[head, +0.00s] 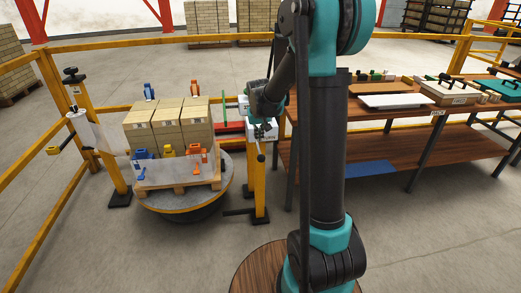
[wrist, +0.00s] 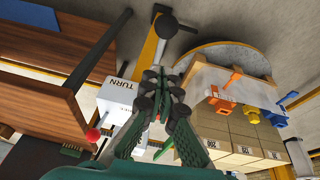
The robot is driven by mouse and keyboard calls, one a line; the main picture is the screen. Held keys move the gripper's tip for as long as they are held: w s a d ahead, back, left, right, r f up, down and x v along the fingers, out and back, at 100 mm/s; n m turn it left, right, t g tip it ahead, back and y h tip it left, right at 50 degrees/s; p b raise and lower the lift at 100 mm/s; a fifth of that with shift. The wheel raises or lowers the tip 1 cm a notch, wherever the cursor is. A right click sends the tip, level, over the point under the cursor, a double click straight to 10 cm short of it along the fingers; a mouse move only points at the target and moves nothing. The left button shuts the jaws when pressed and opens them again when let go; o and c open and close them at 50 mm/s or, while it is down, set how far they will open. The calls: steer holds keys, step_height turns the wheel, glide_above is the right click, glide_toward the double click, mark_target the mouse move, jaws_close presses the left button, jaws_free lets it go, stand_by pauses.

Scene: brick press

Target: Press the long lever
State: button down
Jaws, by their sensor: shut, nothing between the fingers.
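The likely long lever (head: 260,149) is a thin grey rod with a dark knob, hanging down at a white box on a yellow post. In the wrist view a black knob on a grey rod (wrist: 165,27), apparently the same lever, lies beyond the fingertips. My gripper (head: 266,129) is shut and empty, just above the lever in the head view. In the wrist view my gripper (wrist: 159,82) overlaps the rod's near end. I cannot tell whether they touch. The white box (wrist: 115,98) reads "TURN"; my fingers hide part of it.
A pallet of boxes (head: 168,122) with coloured clamps stands on a round turntable (head: 190,202) left of the post. A red ball knob (wrist: 93,134) sticks out beside the white box. A wooden workbench (head: 380,130) stands to the right. Yellow rails (head: 130,42) enclose the area.

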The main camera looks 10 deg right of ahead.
mark_target(260, 154)
steer(key=x, duration=0.3)
steer(key=shift+s+f, duration=0.7)
steer(key=shift+f, duration=0.35)
steer(key=shift+s+d+f, duration=0.1)
steer(key=shift+s+f, duration=0.2)
steer(key=shift+f, duration=0.3)
steer(key=shift+f, duration=0.2)
